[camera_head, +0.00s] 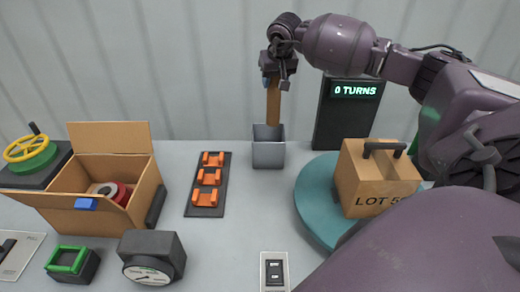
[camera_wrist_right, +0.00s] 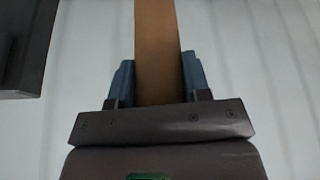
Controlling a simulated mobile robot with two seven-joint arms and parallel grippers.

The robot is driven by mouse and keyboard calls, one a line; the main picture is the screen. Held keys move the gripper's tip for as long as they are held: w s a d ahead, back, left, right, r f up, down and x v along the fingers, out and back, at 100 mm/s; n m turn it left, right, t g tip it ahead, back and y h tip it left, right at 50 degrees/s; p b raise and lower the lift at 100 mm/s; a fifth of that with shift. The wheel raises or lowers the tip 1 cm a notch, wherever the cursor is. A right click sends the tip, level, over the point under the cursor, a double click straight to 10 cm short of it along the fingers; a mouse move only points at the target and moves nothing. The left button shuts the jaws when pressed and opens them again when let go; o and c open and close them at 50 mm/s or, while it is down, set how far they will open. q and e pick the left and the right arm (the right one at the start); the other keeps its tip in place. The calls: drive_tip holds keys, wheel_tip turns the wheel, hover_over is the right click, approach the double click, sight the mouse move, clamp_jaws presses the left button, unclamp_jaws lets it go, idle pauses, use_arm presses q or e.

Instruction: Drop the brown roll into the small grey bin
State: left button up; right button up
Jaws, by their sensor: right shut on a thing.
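The small grey bin (camera_head: 269,155) stands on the table near its back edge, at the middle of the head view. My right gripper (camera_head: 273,77) is above the bin, pointing down, and is shut on a brown strip, the brown roll (camera_head: 273,102). The roll hangs upright, and its lower end is at the bin's opening; I cannot tell how far inside it reaches. In the right wrist view the roll (camera_wrist_right: 157,50) runs between the blue fingers of my right gripper (camera_wrist_right: 158,82). My left gripper is not in view.
A dark display reading "0 TURNS" (camera_head: 346,115) stands right of the bin. A carton marked "LOT" (camera_head: 370,185) sits on a teal turntable (camera_head: 315,215). At left are an open cardboard box (camera_head: 125,165) and a dark strip with orange clips (camera_head: 209,180). The table's centre is clear.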

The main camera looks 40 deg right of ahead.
sight(274, 97)
drive_tip(key=shift+w, duration=0.1)
drive_tip(key=shift+d+f, duration=0.1)
drive_tip(key=shift+f, duration=0.4)
drive_tip(key=shift+f+b, duration=1.15)
drive_tip(key=shift+f, duration=1.35)
drive_tip(key=o, duration=1.2)
drive_tip(key=shift+o, duration=0.2)
drive_tip(key=v, duration=1.1)
drive_tip(key=shift+f, duration=0.1)
